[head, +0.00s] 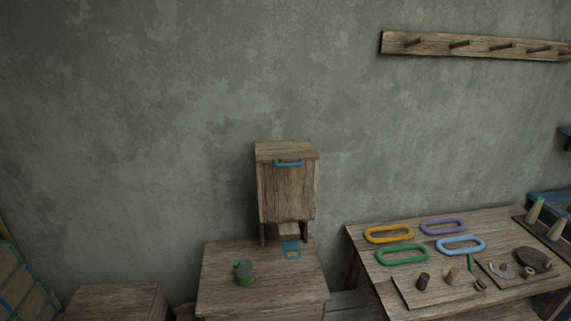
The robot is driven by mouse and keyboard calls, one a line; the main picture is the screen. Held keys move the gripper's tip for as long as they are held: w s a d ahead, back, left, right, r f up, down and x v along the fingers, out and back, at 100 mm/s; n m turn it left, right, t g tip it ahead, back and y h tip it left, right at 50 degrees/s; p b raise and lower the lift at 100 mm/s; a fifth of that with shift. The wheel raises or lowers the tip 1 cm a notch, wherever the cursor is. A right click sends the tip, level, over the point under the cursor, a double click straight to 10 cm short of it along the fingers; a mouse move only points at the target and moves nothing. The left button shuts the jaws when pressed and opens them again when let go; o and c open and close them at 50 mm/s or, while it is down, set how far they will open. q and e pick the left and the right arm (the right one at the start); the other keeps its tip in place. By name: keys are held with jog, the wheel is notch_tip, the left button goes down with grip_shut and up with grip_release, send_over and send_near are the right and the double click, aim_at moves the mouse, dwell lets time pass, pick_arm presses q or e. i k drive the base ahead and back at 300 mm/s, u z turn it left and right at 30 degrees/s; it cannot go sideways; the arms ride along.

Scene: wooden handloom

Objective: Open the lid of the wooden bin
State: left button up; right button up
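The wooden bin (286,191) stands upright on short legs against the wall, at the back of a small wooden table. Its lid (284,151) lies flat on top and looks shut. A blue handle (289,163) sits at the lid's front edge. A dark opening shows between the legs under the bin. Neither of my grippers shows in the head view.
A workbench (358,241) at right holds several coloured rings and small wooden parts. A peg rail (480,46) hangs at upper right.

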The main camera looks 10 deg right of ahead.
aim_at(301, 150)
jog(key=u, duration=0.1)
jog(key=k, duration=1)
jog(key=z, duration=1)
jog(key=i, duration=0.65)
jog(key=u, duration=0.6)
jog(key=i, duration=0.7)
jog(key=u, duration=0.8)
